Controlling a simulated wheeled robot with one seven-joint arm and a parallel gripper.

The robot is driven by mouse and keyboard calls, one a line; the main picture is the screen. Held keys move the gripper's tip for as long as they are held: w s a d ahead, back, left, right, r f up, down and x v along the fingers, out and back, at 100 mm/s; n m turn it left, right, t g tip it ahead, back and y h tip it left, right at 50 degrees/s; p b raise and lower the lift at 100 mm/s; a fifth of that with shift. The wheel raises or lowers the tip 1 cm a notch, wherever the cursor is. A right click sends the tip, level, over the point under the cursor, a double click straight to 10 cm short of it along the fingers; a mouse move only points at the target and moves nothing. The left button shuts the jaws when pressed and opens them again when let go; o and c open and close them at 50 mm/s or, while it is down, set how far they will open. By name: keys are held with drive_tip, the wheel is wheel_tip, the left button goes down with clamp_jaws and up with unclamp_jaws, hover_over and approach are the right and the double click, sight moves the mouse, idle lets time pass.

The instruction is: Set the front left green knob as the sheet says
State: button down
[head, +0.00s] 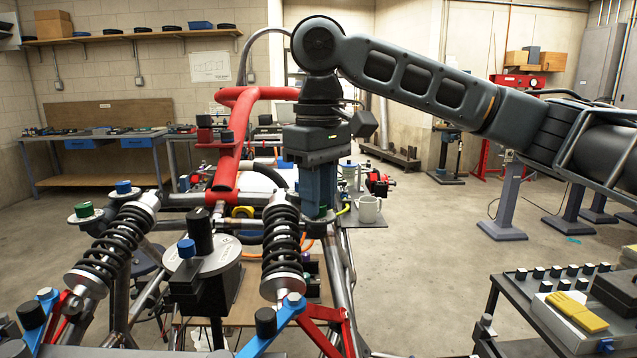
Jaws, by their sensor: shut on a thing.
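My gripper (319,208) points down beside the top of the right coil shock (282,240) on the chassis. Another blue knob (187,249) stands at the edge of a silver disc (222,259) in the middle. A white sheet (210,66) hangs on the back wall, too small to read.
The red and grey tube chassis (235,130) surrounds the gripper's left side. A cart (515,298) with several knobs and a yellow item is at lower right. The floor between is clear.

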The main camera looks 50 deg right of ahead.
drive_tip(key=shift+n+p, duration=0.45)
drive_tip(key=shift+n, duration=0.65)
drive_tip(key=c, duration=0.9)
unclamp_jaws()
drive_tip(key=shift+r+b, duration=0.4)
drive_tip(key=shift+r, duration=3.5)
drive_tip(key=shift+d, duration=0.1)
